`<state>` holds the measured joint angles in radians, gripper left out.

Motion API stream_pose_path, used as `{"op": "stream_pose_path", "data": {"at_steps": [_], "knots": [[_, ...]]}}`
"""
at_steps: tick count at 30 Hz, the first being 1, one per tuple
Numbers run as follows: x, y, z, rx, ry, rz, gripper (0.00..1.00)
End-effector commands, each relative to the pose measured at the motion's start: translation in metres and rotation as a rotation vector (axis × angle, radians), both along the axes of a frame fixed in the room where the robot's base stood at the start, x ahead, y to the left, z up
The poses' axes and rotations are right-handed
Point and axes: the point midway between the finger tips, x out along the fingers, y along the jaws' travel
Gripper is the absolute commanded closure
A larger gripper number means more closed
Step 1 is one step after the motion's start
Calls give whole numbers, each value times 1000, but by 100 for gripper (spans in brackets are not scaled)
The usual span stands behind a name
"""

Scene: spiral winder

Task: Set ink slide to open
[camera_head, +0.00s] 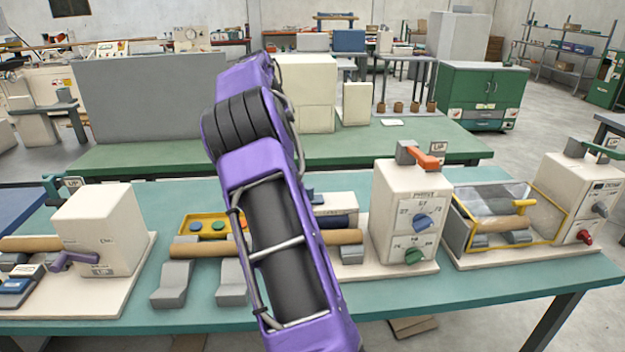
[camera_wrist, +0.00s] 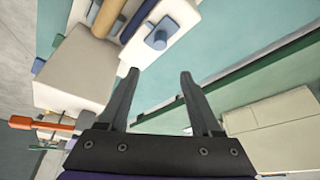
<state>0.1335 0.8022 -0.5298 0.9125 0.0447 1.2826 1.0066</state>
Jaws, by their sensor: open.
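I cannot tell for sure which part is the ink slide. A small white block with a blue knob (camera_wrist: 156,39) shows in the wrist view, ahead of my gripper (camera_wrist: 160,76). My gripper is open and empty, its two dark fingers apart and touching nothing visible. In the head view my purple arm hides the gripper and part of the middle machine. That machine has a cream housing (camera_head: 405,215) with an orange lever (camera_head: 420,157) on top, a blue dial (camera_head: 423,221) and a green knob (camera_head: 413,256). A tan roller (camera_head: 342,237) lies to its left.
A left machine (camera_head: 98,232) with a purple lever (camera_head: 73,259) and a right machine (camera_head: 565,195) with a red knob (camera_head: 585,237) share the teal table (camera_head: 460,291). A yellow button box (camera_head: 205,226) sits left of my arm. A green table (camera_head: 150,158) stands behind.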

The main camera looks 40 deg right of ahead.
Motion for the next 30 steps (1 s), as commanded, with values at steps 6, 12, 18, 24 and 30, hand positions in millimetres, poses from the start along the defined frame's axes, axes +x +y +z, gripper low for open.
{"op": "stream_pose_path", "data": {"at_steps": [6, 12, 18, 24, 30], "knots": [[-1, -10, -29, 4, 6, -4, 34], [1, -28, -69, 1, 7, -3, 34], [2, -45, -109, 1, 5, -2, 34], [4, -58, -141, 0, 4, -1, 34], [5, -64, -157, 0, 3, 1, 34]]}}
